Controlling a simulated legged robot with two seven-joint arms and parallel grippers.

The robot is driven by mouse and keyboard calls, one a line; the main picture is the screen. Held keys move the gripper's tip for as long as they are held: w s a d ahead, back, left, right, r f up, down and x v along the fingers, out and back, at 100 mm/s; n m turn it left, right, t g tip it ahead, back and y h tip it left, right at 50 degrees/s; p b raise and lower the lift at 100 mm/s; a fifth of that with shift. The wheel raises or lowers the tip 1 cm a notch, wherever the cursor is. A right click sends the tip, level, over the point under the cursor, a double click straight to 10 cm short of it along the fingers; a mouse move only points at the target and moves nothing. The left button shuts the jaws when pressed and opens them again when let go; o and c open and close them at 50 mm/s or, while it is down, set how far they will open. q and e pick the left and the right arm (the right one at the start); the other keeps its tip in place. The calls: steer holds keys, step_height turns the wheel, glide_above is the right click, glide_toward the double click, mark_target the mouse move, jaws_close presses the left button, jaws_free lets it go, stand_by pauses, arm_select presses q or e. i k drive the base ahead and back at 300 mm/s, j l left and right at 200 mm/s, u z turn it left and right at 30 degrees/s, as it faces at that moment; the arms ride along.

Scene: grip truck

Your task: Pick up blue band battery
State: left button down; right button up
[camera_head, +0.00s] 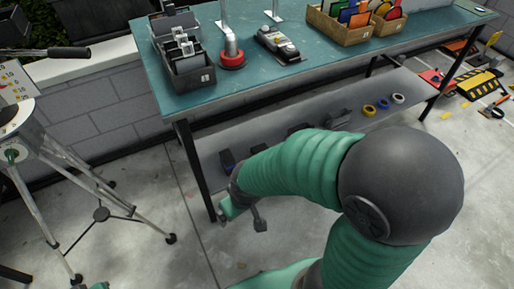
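The teal benchtop (330,65) carries a grey bin (190,72), a red-based device (232,58) and cardboard boxes (338,28). Tape rolls (383,103) lie on the shelf's right. A bench leg (195,170) stands beside my gripper. A tripod (100,213) stands at left.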

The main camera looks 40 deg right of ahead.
mark_target(228, 162)
steer(key=z, duration=0.9)
steer(key=i+j+u, duration=0.35)
steer(key=i+j, duration=0.45)
steer(key=i, duration=0.05)
